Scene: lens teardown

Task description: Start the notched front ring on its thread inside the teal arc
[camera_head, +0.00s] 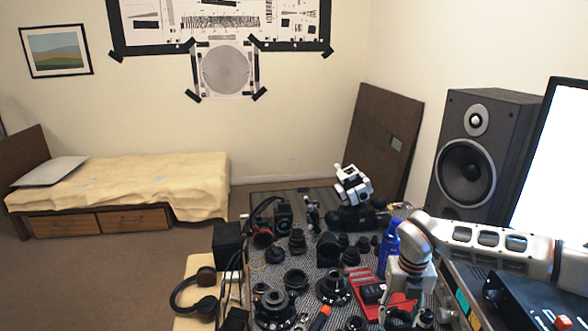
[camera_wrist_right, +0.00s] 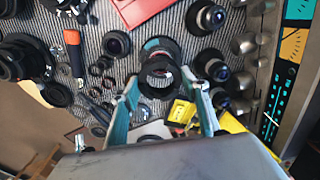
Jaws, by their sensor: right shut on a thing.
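In the right wrist view my right gripper (camera_wrist_right: 158,82) is shut on a dark ring, the notched front ring (camera_wrist_right: 158,92), held between its two fingertips. Just beyond the ring is a dark lens barrel (camera_wrist_right: 170,50) with a short teal arc (camera_wrist_right: 151,44) on its rim. The ring overlaps the barrel's lower part in this view; I cannot tell whether they touch. The ring's notches are too small to make out. In the head view my right gripper (camera_head: 405,316) is low at the right of the table, its fingertips hidden. My left gripper is not in view.
Several lenses and rings crowd the patterned mat, including a black lens (camera_wrist_right: 117,43). An orange-handled tool (camera_wrist_right: 73,52) lies left. A red tray (camera_head: 363,283) and a blue bottle (camera_head: 388,250) are near my right arm. Yellow items (camera_wrist_right: 182,112) lie below the ring.

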